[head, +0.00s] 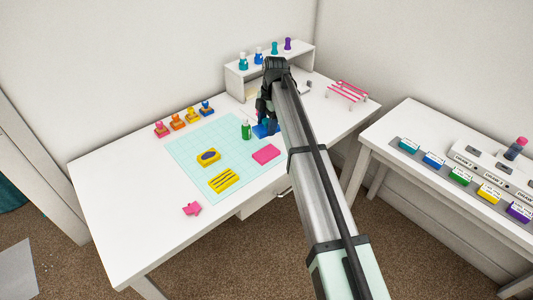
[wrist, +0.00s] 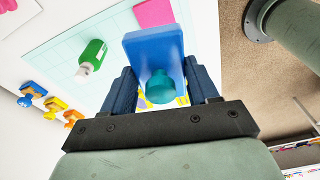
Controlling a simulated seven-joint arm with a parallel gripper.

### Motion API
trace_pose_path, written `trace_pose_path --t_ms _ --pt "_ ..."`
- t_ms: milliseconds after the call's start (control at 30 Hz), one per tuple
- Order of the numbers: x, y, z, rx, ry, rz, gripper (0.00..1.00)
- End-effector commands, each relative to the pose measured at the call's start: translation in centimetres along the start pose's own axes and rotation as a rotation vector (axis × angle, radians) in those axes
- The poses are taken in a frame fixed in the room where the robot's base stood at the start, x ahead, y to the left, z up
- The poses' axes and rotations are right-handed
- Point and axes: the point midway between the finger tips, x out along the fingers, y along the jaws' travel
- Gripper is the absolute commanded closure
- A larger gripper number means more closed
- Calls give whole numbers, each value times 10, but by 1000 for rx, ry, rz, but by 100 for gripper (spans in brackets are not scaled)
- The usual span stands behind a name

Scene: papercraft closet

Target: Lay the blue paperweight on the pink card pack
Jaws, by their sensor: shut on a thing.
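The blue paperweight is a blue slab with a teal knob. In the wrist view the paperweight (wrist: 153,48) sits between the two fingers of my gripper (wrist: 161,78), which is shut on it. In the head view the paperweight (head: 262,131) shows below my gripper (head: 266,118), partly hidden by the arm. The pink card pack (head: 265,154) lies flat on the pale cutting mat, close to the paperweight on its near side. The pack (wrist: 155,12) also shows at the top of the wrist view, bare and apart from the paperweight.
A green bottle (head: 246,130) stands just left of my gripper. A white shelf (head: 240,82) with bottles stands behind; a pink-striped rack (head: 347,92) is right.

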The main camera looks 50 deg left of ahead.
Motion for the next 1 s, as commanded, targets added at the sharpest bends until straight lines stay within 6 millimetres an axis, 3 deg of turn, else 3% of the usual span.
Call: trace_pose_path --t_ms 367,700,1000 --pt "5 -4 -1 -173 7 -20 83" --pt "54 -4 6 -175 7 -20 83" --pt "79 -3 10 -174 7 -20 83"
